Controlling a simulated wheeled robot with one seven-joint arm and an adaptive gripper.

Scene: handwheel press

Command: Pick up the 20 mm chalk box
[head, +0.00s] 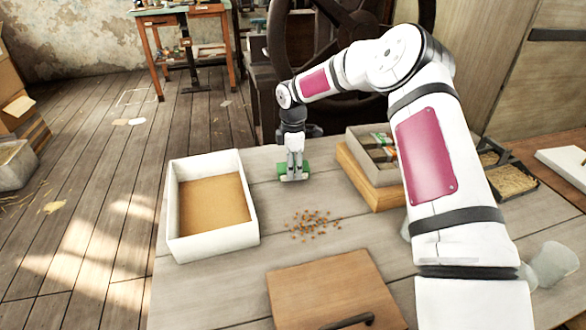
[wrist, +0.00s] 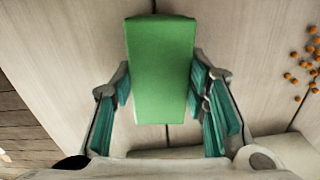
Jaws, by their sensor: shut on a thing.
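A green box (head: 307,169), which I take for the 20 mm chalk box, is at the back of the pale wooden table. In the wrist view the green box (wrist: 160,65) shows its plain long face, with no readable label. My gripper (head: 294,176) comes down on it from above. In the wrist view my gripper's teal-padded fingers (wrist: 163,98) press on both sides of the box. I cannot tell whether the box touches the table.
A white open box with a tan bottom (head: 212,200) stands left of my gripper. Small orange-brown bits (head: 313,224) lie in front. A wooden board with a dark handle (head: 330,295) is nearer. A divided tray (head: 375,160) on a wooden block stands right. A large dark handwheel (head: 340,85) is behind.

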